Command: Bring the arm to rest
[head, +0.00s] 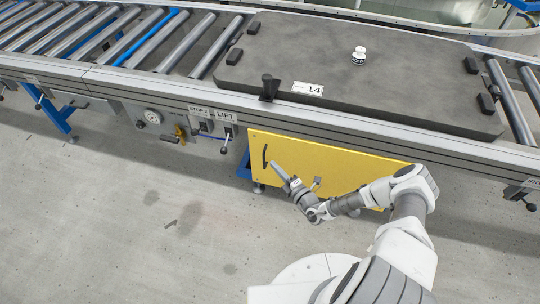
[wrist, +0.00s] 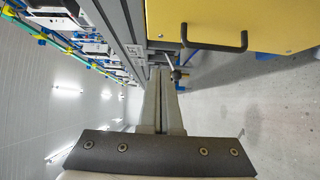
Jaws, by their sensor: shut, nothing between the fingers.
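My arm reaches out low to the left in front of the conveyor, bent at the elbow. My gripper (head: 275,168) is in front of the yellow panel (head: 345,163), close to its black handle (head: 265,157) in the picture. In the wrist view the two long grey fingers of my gripper (wrist: 160,75) lie together, with only a thin line between them. They are shut and empty. The black handle (wrist: 215,46) and yellow panel (wrist: 270,22) show at the upper right there, apart from the fingers.
The conveyor (head: 110,85) runs across the back, with a dark pallet (head: 410,85) marked 14. A white knob-like piece (head: 358,55) stands on the pallet. A gauge (head: 152,117) and levers (head: 225,140) stick out from the conveyor's front. The floor (head: 120,220) at left is clear.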

